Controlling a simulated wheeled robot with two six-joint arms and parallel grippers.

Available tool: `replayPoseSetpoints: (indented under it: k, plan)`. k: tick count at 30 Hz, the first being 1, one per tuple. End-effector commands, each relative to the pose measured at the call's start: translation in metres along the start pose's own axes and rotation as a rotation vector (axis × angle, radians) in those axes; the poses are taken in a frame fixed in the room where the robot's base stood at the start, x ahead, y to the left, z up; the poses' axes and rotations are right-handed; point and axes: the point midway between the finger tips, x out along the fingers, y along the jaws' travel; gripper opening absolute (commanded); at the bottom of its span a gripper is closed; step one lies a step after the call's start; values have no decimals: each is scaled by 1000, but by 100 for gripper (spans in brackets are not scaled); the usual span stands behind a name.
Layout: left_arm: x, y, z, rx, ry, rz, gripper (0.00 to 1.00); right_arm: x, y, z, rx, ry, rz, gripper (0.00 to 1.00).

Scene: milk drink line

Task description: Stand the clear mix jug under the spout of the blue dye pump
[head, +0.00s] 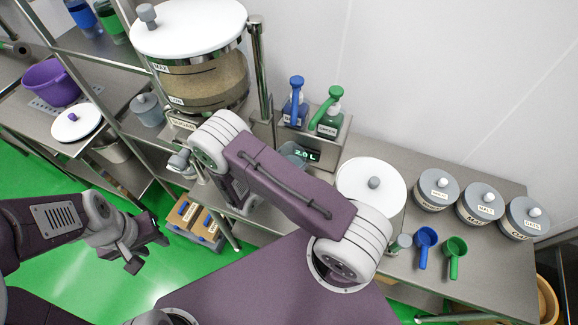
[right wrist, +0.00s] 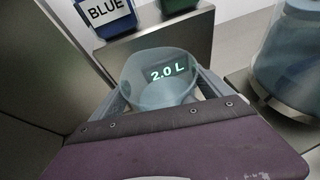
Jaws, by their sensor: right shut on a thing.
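The clear mix jug (right wrist: 160,95) is between the fingers of my right gripper (right wrist: 163,88), which is shut on it. In the head view the jug (head: 291,151) shows partly behind my right arm, and the right gripper is hidden there. The jug is in front of the lit 2.0 L display, below the pumps. The blue dye pump (head: 295,107) stands on the steel stand; its BLUE label (right wrist: 106,12) is up and left of the jug in the wrist view. Its spout over the jug cannot be made out. My left gripper (head: 148,250) is open and empty over the floor.
The green pump (head: 328,115) stands right of the blue one. A large drum (head: 205,75) is at the left, and a white-lidded pot (head: 350,185) at the right. Blue and green scoops (head: 425,240) and several lidded tubs (head: 480,204) occupy the right counter.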

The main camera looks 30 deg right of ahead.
Motion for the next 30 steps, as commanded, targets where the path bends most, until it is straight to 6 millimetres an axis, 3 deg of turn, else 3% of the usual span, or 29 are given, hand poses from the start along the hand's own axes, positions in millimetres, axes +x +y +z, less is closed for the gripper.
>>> replayPoseSetpoints:
  k: [6, 17, 18, 19, 30]
  plan:
    - [-9, 0, -1, 0, 0, 0, 36, 12, -2, -28, -3, -1, 0, 16]
    - [-4, 0, 0, 0, 0, 0, 36, 14, -2, -35, -1, -1, 0, 16]
    - [-5, 0, 0, 0, 0, 0, 36, 14, -2, -35, -1, 1, 0, 95]
    - [-6, 0, -1, 0, 0, 0, 36, 14, -2, -34, -1, 1, 0, 100]
    - [-5, 0, -1, 0, 0, 0, 36, 4, 0, -33, -1, 1, 4, 100]
